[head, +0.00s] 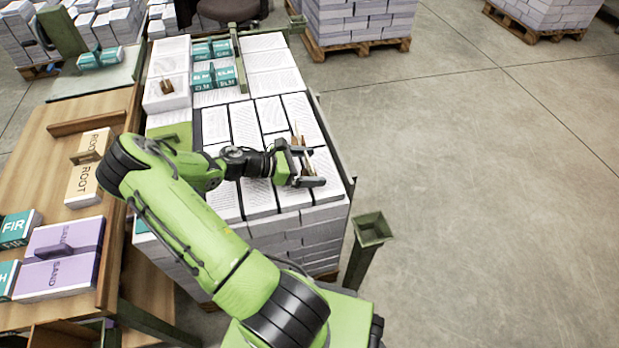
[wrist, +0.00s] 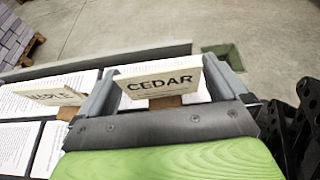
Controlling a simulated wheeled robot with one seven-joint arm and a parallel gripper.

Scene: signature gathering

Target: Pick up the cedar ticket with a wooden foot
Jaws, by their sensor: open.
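The cedar ticket (wrist: 160,83) is a pale card marked CEDAR on a brown wooden foot (wrist: 165,102). It stands over white printed sheets in the wrist view. My gripper (wrist: 163,76) is open, with one finger at each side of the card. I cannot tell whether either finger touches it. The gripper's front hides the lower part of the foot. In the head view my gripper (head: 311,167) is low over the near right part of the paper stack, with small upright tickets at its fingers.
A second ticket (wrist: 50,95), its word partly hidden, stands left of the cedar ticket. White paper stacks (head: 270,115) lie around. A green post (head: 370,230) stands right of the stack. A wooden table (head: 60,120) with labelled blocks is at left. The floor at right is clear.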

